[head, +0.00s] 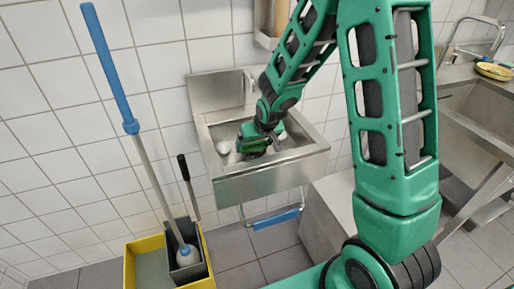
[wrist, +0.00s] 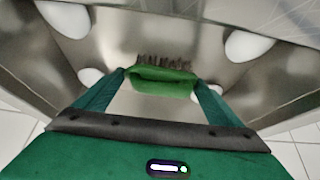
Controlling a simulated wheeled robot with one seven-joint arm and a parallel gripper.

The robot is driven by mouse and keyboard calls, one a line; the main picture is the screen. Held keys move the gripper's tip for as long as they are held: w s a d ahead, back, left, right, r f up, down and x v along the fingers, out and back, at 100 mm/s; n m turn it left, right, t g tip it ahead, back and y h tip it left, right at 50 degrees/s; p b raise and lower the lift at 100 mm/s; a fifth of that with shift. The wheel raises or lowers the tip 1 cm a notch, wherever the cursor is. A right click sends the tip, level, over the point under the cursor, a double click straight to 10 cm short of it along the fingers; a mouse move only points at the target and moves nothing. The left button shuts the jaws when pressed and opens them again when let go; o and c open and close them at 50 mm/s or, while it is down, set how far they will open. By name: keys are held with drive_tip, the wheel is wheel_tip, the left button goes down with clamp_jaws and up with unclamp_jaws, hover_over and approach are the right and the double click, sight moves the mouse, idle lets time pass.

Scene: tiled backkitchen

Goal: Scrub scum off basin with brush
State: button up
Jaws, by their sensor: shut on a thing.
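The steel basin (head: 262,188) is fixed to the tiled wall, and its inside fills much of the wrist view (wrist: 205,20). My gripper (head: 255,144) is down inside it. In the wrist view its two fingers are shut on a green brush (wrist: 162,82) with brown bristles (wrist: 162,61). The bristles point away from the palm; I cannot tell whether they touch the metal. Several smooth white patches, seemingly the scum, lie around the brush: upper left (wrist: 65,18), upper right (wrist: 248,46), left (wrist: 90,76) and one partly behind the right finger. One patch (head: 222,147) shows in the head view.
A faucet (head: 250,84) rises at the basin's back. A yellow-rimmed mop bucket (head: 130,268) with a blue-handled mop (head: 108,65) stands at lower left. A steel counter (head: 468,80) with a sink and a yellow dish (head: 494,71) is at right.

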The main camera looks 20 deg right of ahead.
drive_tip(key=shift+w, duration=0.3)
drive_tip(key=shift+d, duration=1.15)
drive_tip(key=shift+s+f, duration=0.15)
drive_tip(key=shift+s, duration=2.1)
drive_tip(key=shift+s, duration=2.1)
drive_tip(key=shift+d, duration=1.15)
drive_tip(key=shift+w+a+r, duration=0.1)
drive_tip(key=shift+w+r, duration=0.1)
drive_tip(key=shift+w, duration=0.95)
drive_tip(key=shift+w+r, duration=0.15)
drive_tip(key=shift+w, duration=0.95)
drive_tip(key=shift+w+f, duration=0.15)
drive_tip(key=shift+w, duration=2)
